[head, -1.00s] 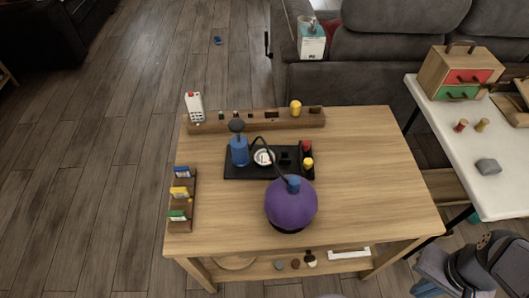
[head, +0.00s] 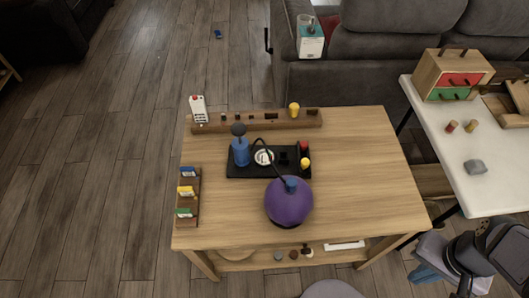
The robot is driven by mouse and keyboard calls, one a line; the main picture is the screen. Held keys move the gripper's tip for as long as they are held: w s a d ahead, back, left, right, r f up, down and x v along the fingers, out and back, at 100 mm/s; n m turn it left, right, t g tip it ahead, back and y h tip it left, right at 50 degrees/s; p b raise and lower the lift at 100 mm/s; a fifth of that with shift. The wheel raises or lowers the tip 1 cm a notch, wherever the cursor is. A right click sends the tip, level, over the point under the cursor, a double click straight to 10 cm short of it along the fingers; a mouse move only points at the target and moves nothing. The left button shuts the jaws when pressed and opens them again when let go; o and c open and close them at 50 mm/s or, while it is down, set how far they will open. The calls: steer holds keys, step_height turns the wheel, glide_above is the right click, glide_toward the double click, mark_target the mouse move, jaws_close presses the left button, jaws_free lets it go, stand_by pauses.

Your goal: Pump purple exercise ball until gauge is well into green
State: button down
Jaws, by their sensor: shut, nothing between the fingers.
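The purple ball (head: 289,203) sits near the front of the wooden table, with a blue cap on top. A dark hose runs from the cap back to the pump station. The blue pump (head: 240,152) stands upright at the left end of the black tray (head: 240,174), with its dark knob handle (head: 239,130) on top. The round white gauge (head: 263,157) is beside the pump; its needle and colours are too small to read. My gripper (head: 465,284) is at the lower right, shut and empty, partly cut off by the frame, well apart from the pump and ball.
A yellow knob (head: 304,163) and a red one are at the tray's right end. A wooden rail (head: 255,122) with small items lies behind; a card rack (head: 189,205) stands left. The table's right side is clear. A white table (head: 500,195) stands at right.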

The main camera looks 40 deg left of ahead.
steer(key=shift+r+p, duration=2.05)
steer(key=shift+r, duration=0.3)
steer(key=shift+f, duration=0.1)
step_height(320, 180, down, 8)
steer(key=b, duration=0.8)
steer(key=shift+f+b, duration=0.2)
steer(key=shift+b, duration=0.1)
steer(key=shift+f, duration=0.1)
steer(key=shift+f+b, duration=0.95)
steer(key=shift+b, duration=0.05)
steer(key=shift+r, duration=0.2)
step_height(320, 180, up, 10)
steer(key=p, duration=1)
steer(key=shift+r+p, duration=0.15)
steer(key=shift+p, duration=0.15)
